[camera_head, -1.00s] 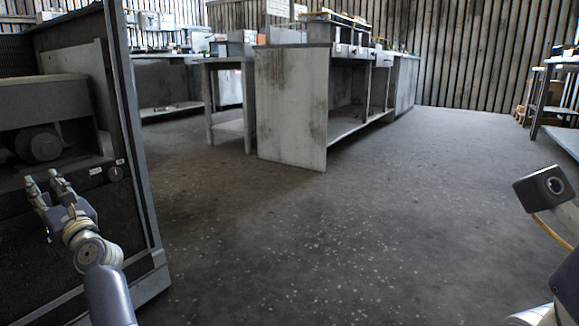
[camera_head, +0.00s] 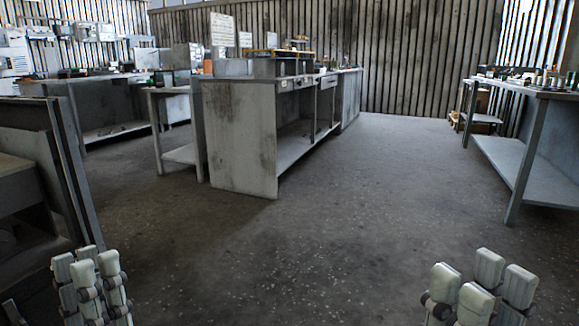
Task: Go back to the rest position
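My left gripper (camera_head: 91,284) is at the bottom left of the head view, its pale grey fingers pointing up. My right gripper (camera_head: 481,290) is at the bottom right, its fingers also upright. The fingers of both stand apart with small gaps, and I see nothing between them. Both grippers are in front of me over the floor, well apart from each other and at about the same height in the picture. Their wrists and arms are cut off by the lower edge.
A dark machine housing (camera_head: 28,110) stands close at the left, near my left gripper. A worn grey workbench (camera_head: 238,135) stands ahead with a small side table (camera_head: 178,152). Another bench (camera_head: 520,170) is at the right. The speckled floor (camera_head: 330,225) between is clear.

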